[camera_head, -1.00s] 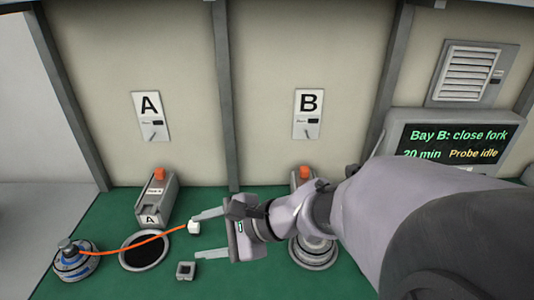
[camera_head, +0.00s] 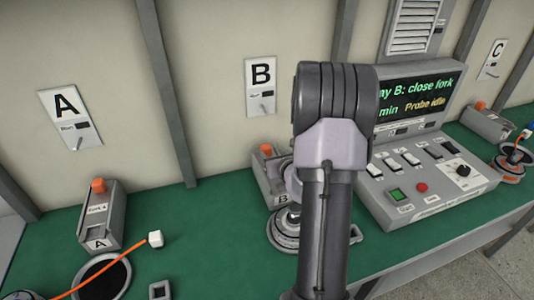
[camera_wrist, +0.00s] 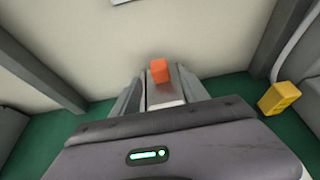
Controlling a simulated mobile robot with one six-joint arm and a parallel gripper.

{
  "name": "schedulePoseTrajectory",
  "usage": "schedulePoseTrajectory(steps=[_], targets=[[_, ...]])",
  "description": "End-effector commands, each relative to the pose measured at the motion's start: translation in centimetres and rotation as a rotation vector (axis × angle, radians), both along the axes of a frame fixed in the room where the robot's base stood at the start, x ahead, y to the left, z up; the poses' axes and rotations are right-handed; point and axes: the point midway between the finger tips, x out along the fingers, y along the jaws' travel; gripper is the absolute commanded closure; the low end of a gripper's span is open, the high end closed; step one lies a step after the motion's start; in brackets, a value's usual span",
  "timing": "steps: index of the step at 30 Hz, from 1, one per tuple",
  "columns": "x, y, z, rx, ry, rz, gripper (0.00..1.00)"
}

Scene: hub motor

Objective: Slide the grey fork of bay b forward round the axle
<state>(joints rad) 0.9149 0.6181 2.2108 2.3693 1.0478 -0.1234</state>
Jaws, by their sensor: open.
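The grey fork of bay B (camera_head: 270,181), with an orange knob (camera_head: 266,150) on top, stands against the back wall under sign B. It also shows in the wrist view (camera_wrist: 165,94), with its knob straight ahead. The round hub motor (camera_head: 283,232) of bay B is in front of it, partly hidden by my arm. The axle is hidden. My gripper (camera_wrist: 160,125) is open and faces the fork, its body filling the bottom of the wrist view. Whether it touches the fork cannot be told. My arm hides the gripper in the head view.
A console (camera_head: 425,180) with switches and a screen stands right of bay B. Bay A's fork (camera_head: 101,220) and a white plug (camera_head: 155,239) on an orange cable are at left. A yellow block (camera_wrist: 279,97) is right in the wrist view.

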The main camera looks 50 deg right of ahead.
Motion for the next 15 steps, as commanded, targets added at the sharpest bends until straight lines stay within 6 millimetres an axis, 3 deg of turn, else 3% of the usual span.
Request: schedulePoseTrajectory(steps=[6, 15], targets=[[3.6, -1.9, -1.9, -0.001, 0.001, 0.003, 0.47], [5.2, -2.8, -2.5, 0.0, 0.0, 0.001, 0.47]])
